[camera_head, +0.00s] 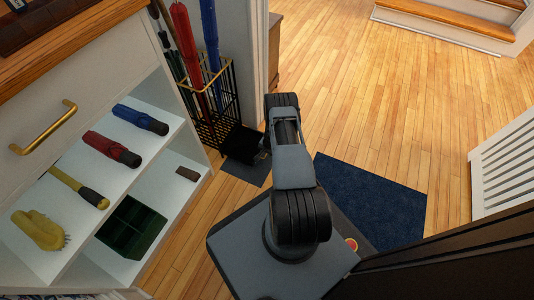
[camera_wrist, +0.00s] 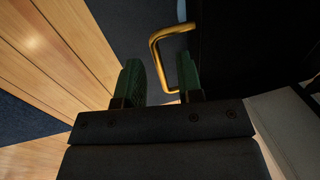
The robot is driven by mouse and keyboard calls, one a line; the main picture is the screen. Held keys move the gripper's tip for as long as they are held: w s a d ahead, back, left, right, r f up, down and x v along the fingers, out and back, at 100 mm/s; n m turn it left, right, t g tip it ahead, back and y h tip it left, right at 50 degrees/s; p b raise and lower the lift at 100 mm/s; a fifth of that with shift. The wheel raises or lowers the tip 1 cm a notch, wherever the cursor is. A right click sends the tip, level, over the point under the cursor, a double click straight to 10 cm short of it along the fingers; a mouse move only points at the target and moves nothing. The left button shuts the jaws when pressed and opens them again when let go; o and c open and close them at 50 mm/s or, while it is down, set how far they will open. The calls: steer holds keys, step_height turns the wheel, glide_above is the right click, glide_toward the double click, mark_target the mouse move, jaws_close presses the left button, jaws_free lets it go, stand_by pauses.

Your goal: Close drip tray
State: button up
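The drip tray (camera_head: 248,172) shows as a dark grey slab low in front of the umbrella stand (camera_head: 222,100), sticking out over the wooden floor. Much of it is hidden by my arm and gripper. In the wrist view a brass handle (camera_wrist: 157,62) stands out against a dark grey surface, which seems to be the tray. My gripper (camera_wrist: 160,82) is open, with its two green-padded fingers apart. The handle's long bar lies between the fingers, nearer the right one. I cannot tell whether it touches. In the head view my gripper (camera_head: 243,143) is low beside the stand.
A white cabinet (camera_head: 75,185) stands at the left with a brass-handled drawer and open shelves. The shelves hold folded umbrellas (camera_head: 108,148), a yellow brush (camera_head: 38,230) and a green box (camera_head: 131,227). A blue mat (camera_head: 375,200) lies right of my arm. Floor beyond is clear.

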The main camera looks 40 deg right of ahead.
steer(key=shift+c, duration=0.4)
jaws_close()
